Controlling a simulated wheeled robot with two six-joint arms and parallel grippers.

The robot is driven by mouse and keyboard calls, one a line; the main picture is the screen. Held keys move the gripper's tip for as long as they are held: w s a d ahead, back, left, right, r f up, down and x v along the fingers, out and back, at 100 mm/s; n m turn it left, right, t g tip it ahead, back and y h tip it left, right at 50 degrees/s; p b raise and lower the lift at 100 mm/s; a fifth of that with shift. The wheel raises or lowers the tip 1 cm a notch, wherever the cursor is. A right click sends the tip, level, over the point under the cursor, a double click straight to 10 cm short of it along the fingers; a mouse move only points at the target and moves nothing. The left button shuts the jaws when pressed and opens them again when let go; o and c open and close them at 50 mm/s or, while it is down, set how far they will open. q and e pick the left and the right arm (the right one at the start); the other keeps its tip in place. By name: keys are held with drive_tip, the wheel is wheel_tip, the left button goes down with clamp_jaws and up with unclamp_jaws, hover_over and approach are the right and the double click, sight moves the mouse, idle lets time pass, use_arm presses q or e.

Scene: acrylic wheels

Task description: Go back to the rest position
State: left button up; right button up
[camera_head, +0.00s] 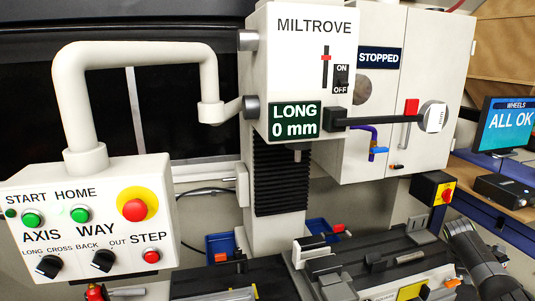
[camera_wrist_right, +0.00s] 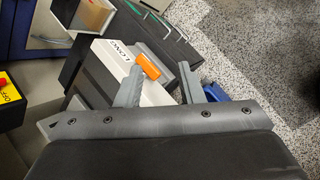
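My right gripper (camera_wrist_right: 160,88) shows in the right wrist view with its two grey fingers apart. An orange piece (camera_wrist_right: 148,67) lies just beyond the fingertips, closest to the left finger; I cannot tell whether it touches. It seems to sit by a white block (camera_wrist_right: 116,68) marked LONG. In the head view, my right arm (camera_head: 478,258) comes in at the bottom right, and its fingers cannot be made out. My left arm and gripper are not in view.
A milling machine head (camera_head: 300,60) reads LONG 0 mm; a sign (camera_head: 379,58) reads STOPPED. A pendant panel (camera_head: 90,215) hangs at the left. A monitor (camera_head: 508,125) reads ALL OK. The machine table with fixtures fills the bottom. Speckled floor (camera_wrist_right: 260,60) lies right in the wrist view.

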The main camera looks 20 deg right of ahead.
drive_tip(key=s+d+f+m+h, duration=0.2)
drive_tip(key=s+d+f, duration=0.35)
drive_tip(key=s, duration=0.45)
drive_tip(key=s+d+f+m+h, duration=0.2)
drive_tip(key=s+d+f, duration=0.2)
drive_tip(key=s+f, duration=0.45)
drive_tip(key=s+f+m+t, duration=0.1)
drive_tip(key=s+f+t, duration=0.15)
drive_tip(key=s, duration=1.55)
drive_tip(key=s+a+f+m+y, duration=0.1)
drive_tip(key=s+a+f+y, duration=0.15)
drive_tip(key=a+f, duration=0.95)
drive_tip(key=s+a+f+m+y, duration=0.1)
drive_tip(key=a+f+y, duration=0.2)
drive_tip(key=a+f, duration=0.9)
drive_tip(key=a+f+m+y, duration=0.1)
drive_tip(key=a+f, duration=0.3)
drive_tip(key=a, duration=1.2)
drive_tip(key=a+f+y+b, duration=0.1)
drive_tip(key=a+f+y, duration=0.1)
drive_tip(key=a, duration=1.4)
drive_tip(key=shift+f+m+g+y, duration=0.35)
drive_tip(key=shift+f+m+g, duration=0.1)
drive_tip(key=shift+f, duration=0.4)
drive_tip(key=shift+s+d, duration=0.1)
drive_tip(key=shift+s, duration=0.1)
